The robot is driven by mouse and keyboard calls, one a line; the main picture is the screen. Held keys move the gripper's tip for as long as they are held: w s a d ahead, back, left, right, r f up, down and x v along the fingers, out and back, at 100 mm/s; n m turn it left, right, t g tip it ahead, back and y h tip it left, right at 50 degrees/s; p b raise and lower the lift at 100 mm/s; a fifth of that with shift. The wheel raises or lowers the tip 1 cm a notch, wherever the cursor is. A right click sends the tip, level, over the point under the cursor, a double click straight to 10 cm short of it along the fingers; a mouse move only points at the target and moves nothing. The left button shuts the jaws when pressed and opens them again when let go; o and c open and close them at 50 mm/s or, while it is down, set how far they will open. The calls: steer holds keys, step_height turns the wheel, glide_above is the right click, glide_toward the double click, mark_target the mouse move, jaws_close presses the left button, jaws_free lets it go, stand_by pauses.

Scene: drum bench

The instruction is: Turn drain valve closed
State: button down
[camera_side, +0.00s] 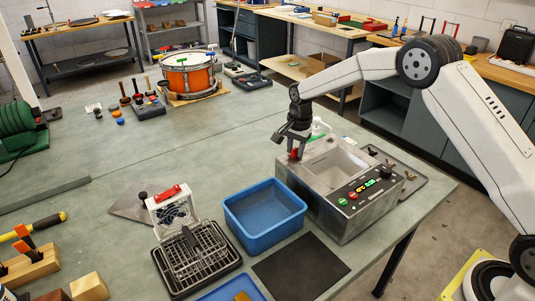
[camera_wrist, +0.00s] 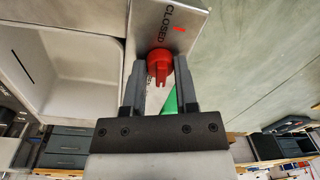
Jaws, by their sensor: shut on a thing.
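The red drain valve (camera_wrist: 160,62) sits on the metal face of the bench tank unit (camera_side: 338,222). In the side view the valve (camera_side: 294,153) is a small red spot at the unit's left end, partly hidden by my gripper (camera_side: 292,142). In the wrist view my gripper (camera_wrist: 160,72) has one finger on each side of the valve and is shut on it. The valve's narrow tab points toward the bottom of the picture. The word CLOSED (camera_wrist: 172,14) and a red mark are printed above and to the right of the valve.
A blue bin (camera_side: 264,238) stands left of the tank unit, with a dark mat (camera_side: 300,266) in front. A wire basket (camera_side: 195,260) stands farther left. An orange drum (camera_side: 189,78) stands farther back.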

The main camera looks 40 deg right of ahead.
steer(key=n, duration=0.4)
steer(key=shift+d, duration=0.1)
steer(key=n, duration=1.1)
steer(key=shift+w+g, duration=0.1)
steer(key=shift+g, duration=0.2)
steer(key=shift+c, duration=1.9)
jaws_free()
steer(key=shift+d+r, duration=0.2)
steer(key=shift+r, duration=3.75)
